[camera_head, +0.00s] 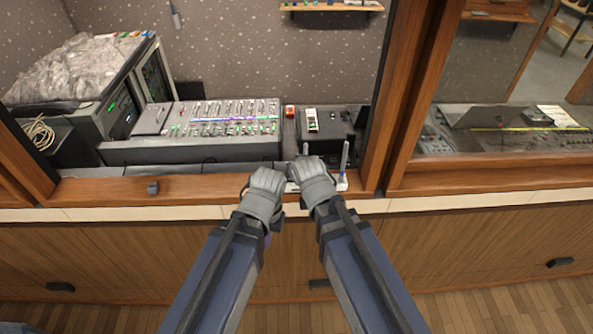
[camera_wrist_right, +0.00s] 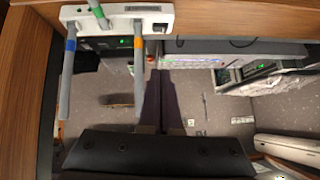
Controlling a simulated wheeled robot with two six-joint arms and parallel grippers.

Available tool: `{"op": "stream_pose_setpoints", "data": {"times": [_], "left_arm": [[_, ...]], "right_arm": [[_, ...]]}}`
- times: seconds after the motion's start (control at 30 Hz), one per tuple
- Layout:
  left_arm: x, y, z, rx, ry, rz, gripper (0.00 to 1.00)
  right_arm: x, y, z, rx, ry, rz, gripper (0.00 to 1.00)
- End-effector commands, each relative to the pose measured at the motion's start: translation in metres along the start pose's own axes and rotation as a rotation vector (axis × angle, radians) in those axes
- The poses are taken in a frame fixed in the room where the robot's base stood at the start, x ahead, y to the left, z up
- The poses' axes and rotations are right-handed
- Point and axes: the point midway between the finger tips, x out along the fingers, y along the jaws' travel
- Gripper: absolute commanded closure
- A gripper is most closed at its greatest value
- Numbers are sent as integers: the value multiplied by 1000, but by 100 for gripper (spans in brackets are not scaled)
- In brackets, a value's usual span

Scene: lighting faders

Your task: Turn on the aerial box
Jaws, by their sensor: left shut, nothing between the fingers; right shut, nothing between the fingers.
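The aerial box (camera_wrist_right: 115,20) is a white box with several grey aerials banded green, blue and orange. It fills the upper left of the right wrist view, with a small dark part at its right edge; I cannot tell its switch setting. In the head view, the box (camera_head: 342,186) is mostly hidden behind my right gripper (camera_head: 307,168); one blue-banded aerial stands upright. My right gripper is shut and empty, its fingers (camera_wrist_right: 158,78) beside the orange-banded aerial in the wrist view. My left gripper (camera_head: 268,175) is shut and empty, close to the left of the right one.
A mixing console (camera_head: 215,125) with many faders lies behind the wooden ledge (camera_head: 100,190). A dark box (camera_head: 325,125) stands to its right. A wooden post (camera_head: 400,90) rises right of the aerial box.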

Motion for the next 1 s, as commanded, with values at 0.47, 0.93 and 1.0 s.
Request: {"op": "stream_pose_setpoints", "data": {"times": [0.47,0.93,1.0], "left_arm": [[3,0,0,1,0,0,100],[55,4,-4,23,2,-3,100],[65,5,-4,23,2,-3,100]], "right_arm": [[6,-6,0,1,0,-1,100],[78,-6,2,1,1,0,100],[92,-6,2,1,1,0,100]]}}
